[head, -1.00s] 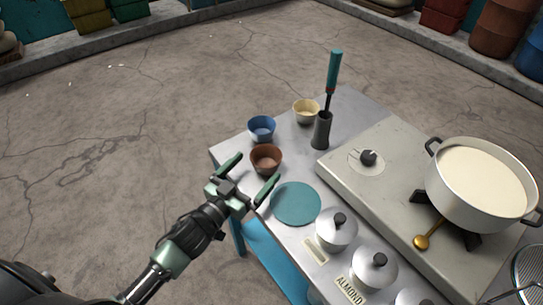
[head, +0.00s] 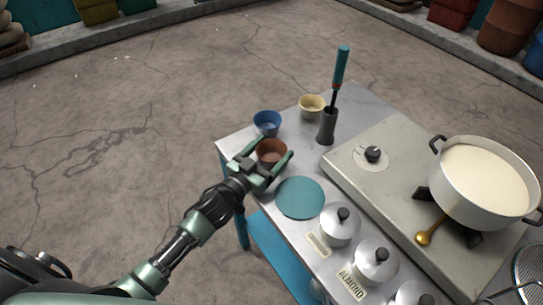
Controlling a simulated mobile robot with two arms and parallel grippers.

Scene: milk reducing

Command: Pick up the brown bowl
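The brown bowl (head: 271,149) stands on the metal table near its left edge, in front of the blue bowl. My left gripper (head: 269,154) is open, with one finger on each side of the brown bowl. I cannot tell whether the fingers touch it. The near part of the bowl is partly hidden by the gripper. My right gripper is not in view.
A blue bowl (head: 267,122) and a cream bowl (head: 312,106) stand behind. A holder (head: 327,127) with a teal-handled tool is to the right. A teal disc (head: 300,198), lidded pots (head: 340,223) and a stove (head: 396,165) with a large milk pot (head: 482,178) fill the rest.

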